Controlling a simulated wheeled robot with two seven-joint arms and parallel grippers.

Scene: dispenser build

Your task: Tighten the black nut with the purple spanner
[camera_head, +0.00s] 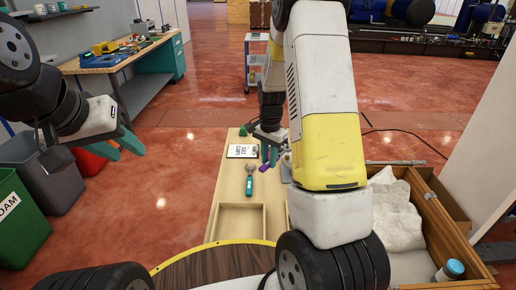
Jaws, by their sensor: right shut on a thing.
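The purple spanner (265,168) shows as a small purple piece just below the fingertips of my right gripper (269,154). The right gripper is shut on it above the far part of the wooden bench (228,190). My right arm hides much of the bench to the right of it. I cannot make out the black nut; it may be behind the gripper or arm. My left gripper (120,145) is open and empty at the left, above the bins and away from the bench.
A teal-handled adjustable wrench (249,181) and a clipboard (242,151) lie on the bench, with a small green object (243,132) behind. An open wooden tray (239,205) is nearer. A crate (436,225) with white padding stands right. Grey, green and red bins stand left.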

